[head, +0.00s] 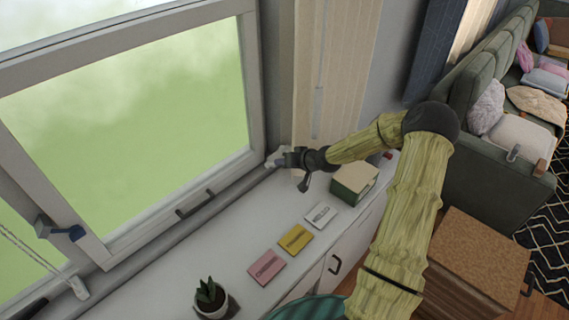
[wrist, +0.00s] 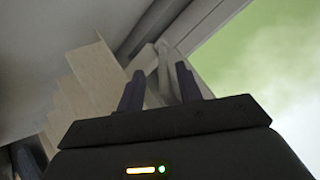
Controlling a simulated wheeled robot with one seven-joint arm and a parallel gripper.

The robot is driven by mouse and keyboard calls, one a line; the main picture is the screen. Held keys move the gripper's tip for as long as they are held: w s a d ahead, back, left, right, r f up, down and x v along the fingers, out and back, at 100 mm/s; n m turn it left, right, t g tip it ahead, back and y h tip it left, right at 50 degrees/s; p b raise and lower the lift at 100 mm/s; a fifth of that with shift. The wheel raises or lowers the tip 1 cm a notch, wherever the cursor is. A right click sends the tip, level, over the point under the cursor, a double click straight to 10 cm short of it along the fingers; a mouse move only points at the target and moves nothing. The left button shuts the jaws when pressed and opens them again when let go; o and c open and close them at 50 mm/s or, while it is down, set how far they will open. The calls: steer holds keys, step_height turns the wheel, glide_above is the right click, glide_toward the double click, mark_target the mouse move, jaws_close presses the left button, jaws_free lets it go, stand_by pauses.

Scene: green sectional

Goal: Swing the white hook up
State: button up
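A small white hook (head: 276,158) sits on the window frame's lower right corner, right at the fingertips of my gripper (head: 284,158). My arm reaches in from the right over the sill. In the wrist view, my gripper's two dark fingers (wrist: 160,88) stand apart, with a pale grey-white piece (wrist: 166,62), seemingly the hook, showing beyond and between them. I cannot tell whether either finger touches it. The hook's lower part is hidden by the gripper.
The window (head: 120,130) has a dark handle (head: 195,203) on its lower rail. A blue-tipped latch (head: 62,231) is at the left. The white sill cabinet (head: 210,250) holds coloured cards, a box (head: 354,182) and a potted plant (head: 211,298). A beige blind (head: 335,70) hangs right of the window.

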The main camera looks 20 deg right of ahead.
steer(key=shift+a, duration=0.15)
steer(key=shift+s, duration=0.1)
steer(key=shift+s+r, duration=0.1)
steer(key=v, duration=1.7)
steer(key=shift+d+b, duration=0.2)
steer(key=shift+b, duration=0.25)
